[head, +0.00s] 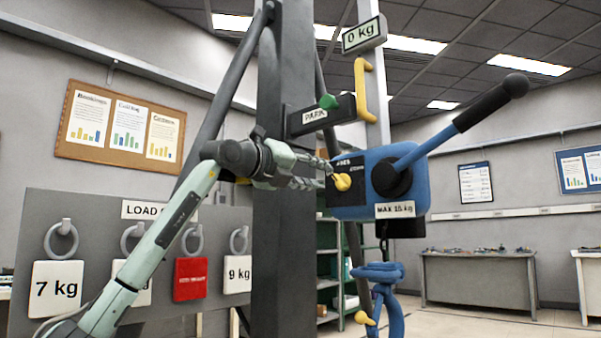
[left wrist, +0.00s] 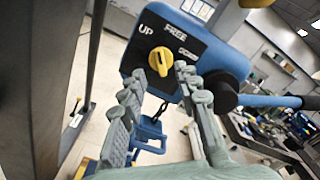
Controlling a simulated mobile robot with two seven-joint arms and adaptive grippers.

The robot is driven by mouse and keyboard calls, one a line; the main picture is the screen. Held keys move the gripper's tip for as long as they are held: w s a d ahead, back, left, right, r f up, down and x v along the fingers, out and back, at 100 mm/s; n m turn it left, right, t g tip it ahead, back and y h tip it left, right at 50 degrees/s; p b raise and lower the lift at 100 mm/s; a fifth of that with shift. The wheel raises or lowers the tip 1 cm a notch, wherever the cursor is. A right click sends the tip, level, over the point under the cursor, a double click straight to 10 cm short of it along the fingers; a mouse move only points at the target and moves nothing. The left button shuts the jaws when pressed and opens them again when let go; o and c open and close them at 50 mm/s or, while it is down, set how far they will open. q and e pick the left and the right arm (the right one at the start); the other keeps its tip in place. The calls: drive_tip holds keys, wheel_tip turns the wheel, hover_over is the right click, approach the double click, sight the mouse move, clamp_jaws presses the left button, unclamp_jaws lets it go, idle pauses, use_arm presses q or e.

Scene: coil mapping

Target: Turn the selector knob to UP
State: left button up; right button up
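The yellow selector knob (head: 342,181) sits on the dark plate of the blue winch box (head: 378,163). In the left wrist view the knob (left wrist: 161,62) is below the labels UP, FREE and a third, less legible one; UP is at the left. Which label the knob points to is hard to tell. My left gripper (head: 326,174) comes in from the left, close to the knob. In the left wrist view its open fingers (left wrist: 160,74) are spread either side of the knob's lower end, with nothing held; contact cannot be told. My right gripper is not in view.
A blue lever (head: 437,146) with a black grip sticks out right of the box. A dark post (head: 284,180) stands behind my left wrist. A yellow handle (head: 362,91) and PARK sign (head: 315,115) are above. A blue hook block (head: 379,273) hangs below. Weights hang at left.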

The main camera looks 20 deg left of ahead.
use_arm(q)
drive_tip(key=v, duration=0.6)
idle(0.4)
